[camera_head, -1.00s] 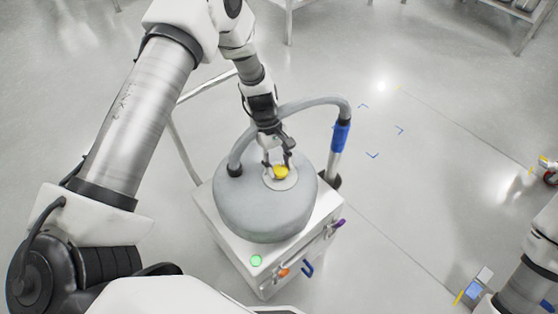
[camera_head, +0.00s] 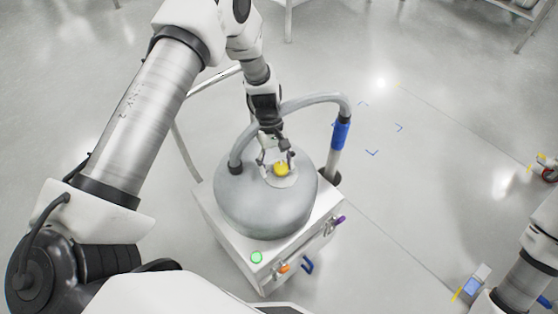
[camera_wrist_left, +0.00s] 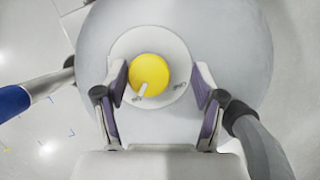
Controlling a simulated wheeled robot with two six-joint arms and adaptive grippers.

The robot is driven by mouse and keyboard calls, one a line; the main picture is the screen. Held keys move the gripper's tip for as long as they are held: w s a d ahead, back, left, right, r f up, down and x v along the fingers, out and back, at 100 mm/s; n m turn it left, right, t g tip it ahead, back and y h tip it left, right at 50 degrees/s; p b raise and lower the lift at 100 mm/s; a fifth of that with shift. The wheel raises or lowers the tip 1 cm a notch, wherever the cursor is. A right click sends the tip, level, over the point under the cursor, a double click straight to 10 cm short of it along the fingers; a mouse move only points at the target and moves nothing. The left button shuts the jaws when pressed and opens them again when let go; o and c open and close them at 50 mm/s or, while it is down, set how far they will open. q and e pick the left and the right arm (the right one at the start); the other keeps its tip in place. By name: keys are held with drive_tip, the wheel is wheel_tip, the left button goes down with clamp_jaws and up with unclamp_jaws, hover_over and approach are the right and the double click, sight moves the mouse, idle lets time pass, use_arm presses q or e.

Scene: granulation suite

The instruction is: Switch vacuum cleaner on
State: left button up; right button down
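The vacuum cleaner (camera_head: 245,215) is a round grey drum on a white wheeled cart. On its top, a yellow knob (camera_head: 281,169) sits in a pale round plate (camera_head: 284,183). In the left wrist view the knob (camera_wrist_left: 150,70) has a white pointer mark at its lower left, near one of two small labels too blurred to read. My left gripper (camera_head: 277,160) is over the plate, open, with its fingers (camera_wrist_left: 160,68) on either side of the knob and a gap visible each side. My right gripper is out of view; only part of that arm shows at the lower right.
A grey hose (camera_head: 310,99) with a blue grip (camera_head: 341,134) arches behind the drum. The cart (camera_head: 236,257) has a green round button (camera_head: 257,257) and coloured handles on its front. Blue floor marks lie right of it. The floor around is mostly clear.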

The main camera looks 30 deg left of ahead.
use_arm(q)
drive_tip(key=shift+a+r, duration=0.1)
drive_tip(key=shift+r, duration=0.05)
drive_tip(key=shift+w, duration=0.1)
drive_tip(key=shift+w+r, duration=0.1)
drive_tip(key=shift+w, duration=0.05)
drive_tip(key=v, duration=1.1)
drive_tip(key=shift+r, duration=0.35)
